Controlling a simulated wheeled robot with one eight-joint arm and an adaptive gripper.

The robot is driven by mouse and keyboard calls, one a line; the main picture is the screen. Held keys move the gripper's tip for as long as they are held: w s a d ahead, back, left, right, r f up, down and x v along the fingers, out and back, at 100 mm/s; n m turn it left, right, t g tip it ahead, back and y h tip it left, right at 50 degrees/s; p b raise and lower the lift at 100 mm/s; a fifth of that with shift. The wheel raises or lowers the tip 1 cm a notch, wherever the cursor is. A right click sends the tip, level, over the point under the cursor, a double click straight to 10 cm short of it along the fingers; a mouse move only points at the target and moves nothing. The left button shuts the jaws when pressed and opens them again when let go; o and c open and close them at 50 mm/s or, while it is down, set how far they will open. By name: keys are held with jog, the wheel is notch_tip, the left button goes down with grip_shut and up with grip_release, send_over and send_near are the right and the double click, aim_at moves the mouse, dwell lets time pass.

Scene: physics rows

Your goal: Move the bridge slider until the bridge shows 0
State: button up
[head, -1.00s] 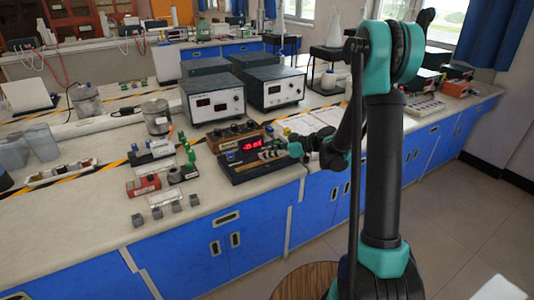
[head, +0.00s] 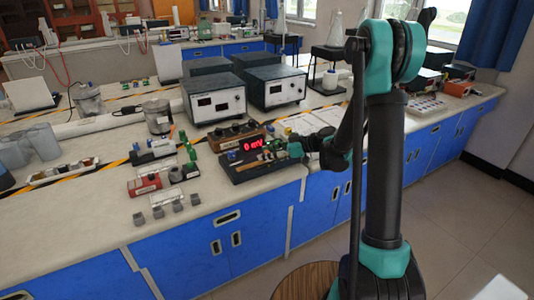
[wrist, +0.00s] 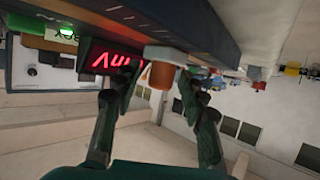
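The bridge (head: 238,174) is a dark box near the front edge of the bench. Its red display (head: 253,144) reads 0 mV in the head view. In the wrist view the display (wrist: 108,58) is upside down and partly covered by a finger. An orange and white knob (wrist: 161,74), which looks like the slider's, sits between my two fingers in the wrist view. My gripper (head: 287,151) is at the right end of the bridge. In the wrist view my gripper (wrist: 157,88) is open around the knob, with a gap on the left; contact on the right is unclear.
A brown box with dials (head: 236,134) stands right behind the bridge. Small blocks and a red part (head: 144,185) lie to the left. Papers (head: 302,124) lie behind my arm.

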jog(key=shift+d, duration=0.1)
jog(key=v, duration=1.1)
jog(key=shift+d, duration=0.35)
jog(key=shift+r, duration=0.1)
jog(key=s+d+f+m+h, duration=0.3)
jog(key=s+d+m+h, duration=0.1)
jog(key=s, duration=0.4)
jog(key=s+d+f+m+t+h, duration=0.1)
jog(key=s+d+f+m+h, duration=0.2)
jog(key=s+d+m, duration=0.3)
jog(key=s+d+f+m+h, duration=0.3)
jog(key=s+d+m+h, duration=0.2)
jog(key=s, duration=0.5)
jog(key=shift+s+m+t+h, duration=0.2)
jog(key=shift+m+t+h, duration=0.15)
jog(key=shift+h, duration=0.25)
dwell(0.8)
